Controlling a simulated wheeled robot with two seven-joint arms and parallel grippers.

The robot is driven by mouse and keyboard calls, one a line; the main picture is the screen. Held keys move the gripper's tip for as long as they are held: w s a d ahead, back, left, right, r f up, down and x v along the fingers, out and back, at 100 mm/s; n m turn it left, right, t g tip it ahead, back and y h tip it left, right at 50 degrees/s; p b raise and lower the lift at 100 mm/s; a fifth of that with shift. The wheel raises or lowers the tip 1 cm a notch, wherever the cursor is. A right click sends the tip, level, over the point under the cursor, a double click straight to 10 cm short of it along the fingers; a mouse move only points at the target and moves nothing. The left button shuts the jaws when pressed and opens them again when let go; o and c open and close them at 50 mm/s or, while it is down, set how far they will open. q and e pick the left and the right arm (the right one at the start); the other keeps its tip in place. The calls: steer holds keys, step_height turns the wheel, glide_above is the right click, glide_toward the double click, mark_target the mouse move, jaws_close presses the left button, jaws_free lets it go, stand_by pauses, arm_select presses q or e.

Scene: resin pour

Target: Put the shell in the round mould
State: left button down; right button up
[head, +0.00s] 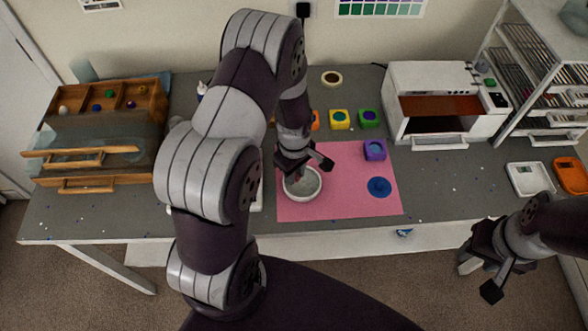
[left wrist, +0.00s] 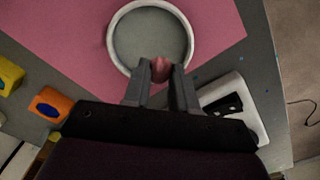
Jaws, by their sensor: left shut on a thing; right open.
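The round mould (head: 302,196) is a white ring with a grey inside, lying on the pink mat; it also shows in the left wrist view (left wrist: 118,52). My left gripper (head: 304,170) is over the mould. In the left wrist view its fingers (left wrist: 160,82) are shut on a small pinkish shell (left wrist: 160,67), which overlaps the near rim of the mould in the picture. I cannot tell the height of the shell above the mould. The shell is hidden in the head view. My right gripper (head: 480,278) is open and empty, off the front edge of the table at the right.
A wooden drawer box (head: 105,183) is at left, a white oven-like machine (head: 440,75) at back right.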

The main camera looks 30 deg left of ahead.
arm_select(q)
steer(key=shift+f, duration=0.6)
steer(key=shift+s+a, duration=0.15)
steer(key=shift+s, duration=0.1)
steer(key=c, duration=1.2)
jaws_free()
steer(key=o, duration=0.4)
steer(key=shift+w, duration=0.1)
arm_select(e)
steer(key=shift+s+f, duration=0.1)
steer(key=shift+f, duration=0.4)
arm_select(q)
steer(key=o, duration=0.4)
steer(key=shift+c, duration=0.2)
arm_select(e)
steer(key=shift+s+a, duration=0.1)
steer(key=shift+a, duration=0.05)
arm_select(q)
steer(key=shift+r, duration=0.1)
arm_select(e)
steer(key=shift+r, duration=0.1)
